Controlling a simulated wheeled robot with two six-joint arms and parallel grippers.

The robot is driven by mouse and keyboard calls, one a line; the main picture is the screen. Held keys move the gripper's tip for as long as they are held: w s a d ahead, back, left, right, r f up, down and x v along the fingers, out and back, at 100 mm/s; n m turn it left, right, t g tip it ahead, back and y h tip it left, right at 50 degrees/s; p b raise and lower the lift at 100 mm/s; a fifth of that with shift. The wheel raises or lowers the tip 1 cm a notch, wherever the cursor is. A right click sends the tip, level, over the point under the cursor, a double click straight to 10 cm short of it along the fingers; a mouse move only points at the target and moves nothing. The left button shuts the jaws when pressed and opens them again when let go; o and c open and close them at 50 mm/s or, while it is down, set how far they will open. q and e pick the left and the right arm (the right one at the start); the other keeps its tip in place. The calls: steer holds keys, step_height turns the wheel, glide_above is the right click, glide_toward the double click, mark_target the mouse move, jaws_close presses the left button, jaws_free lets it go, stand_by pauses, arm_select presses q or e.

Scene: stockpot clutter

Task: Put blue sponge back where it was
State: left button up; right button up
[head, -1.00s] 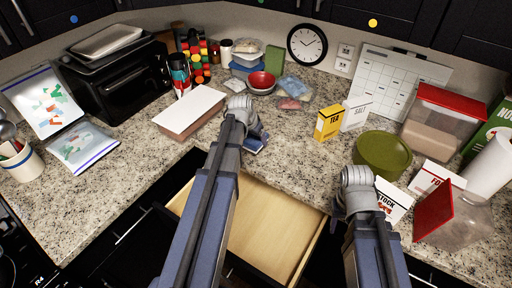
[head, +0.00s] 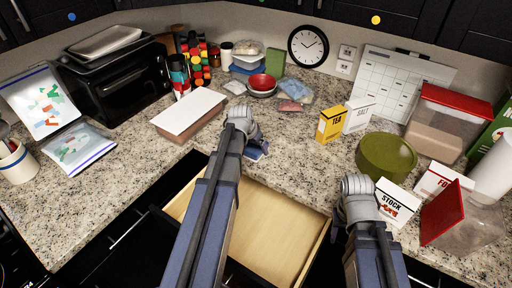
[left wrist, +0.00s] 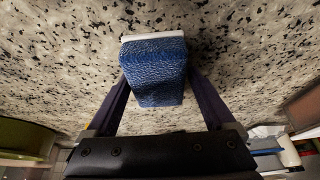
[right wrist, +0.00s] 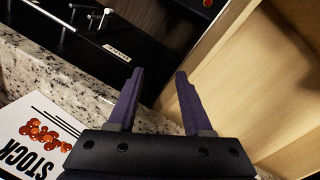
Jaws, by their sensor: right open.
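The blue sponge (left wrist: 155,72), with a white strip along one edge, sits between the two fingers of my left gripper (left wrist: 158,88) in the left wrist view. The fingers press on its two sides, with speckled counter behind it. In the head view my left gripper (head: 250,148) is over the counter's front edge, just above the open drawer, and the sponge (head: 257,152) is partly hidden by the arm. My right gripper (right wrist: 157,85) is open and empty, near the drawer's right side and the stock box (head: 397,203).
The open wooden drawer (head: 255,222) looks empty where visible. A green round container (head: 386,157), tea box (head: 332,124) and salt box (head: 358,113) stand to the right. A white-topped box (head: 190,110) lies left of my left gripper. The middle counter is clear.

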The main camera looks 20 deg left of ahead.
arm_select(q)
steer(key=shift+d, duration=0.25)
steer(key=shift+r+p, duration=0.45)
steer(key=p+v, duration=1)
steer(key=v, duration=0.1)
steer(key=shift+s+r+p, duration=0.15)
steer(key=shift+r+p, duration=0.1)
steer(key=shift+p, duration=0.05)
steer(key=shift+f, duration=0.1)
steer(key=s+d+m+g+y, duration=0.1)
steer(key=s+d+g, duration=0.1)
steer(key=s+d, duration=0.6)
steer(key=s+d+f+m+g+y, duration=0.1)
steer(key=s+d+g, duration=0.2)
steer(key=s+d, duration=0.6)
steer(key=d, duration=0.8)
steer(key=shift+d+f, duration=0.25)
steer(key=shift+d, duration=0.1)
steer(key=shift+s, duration=0.1)
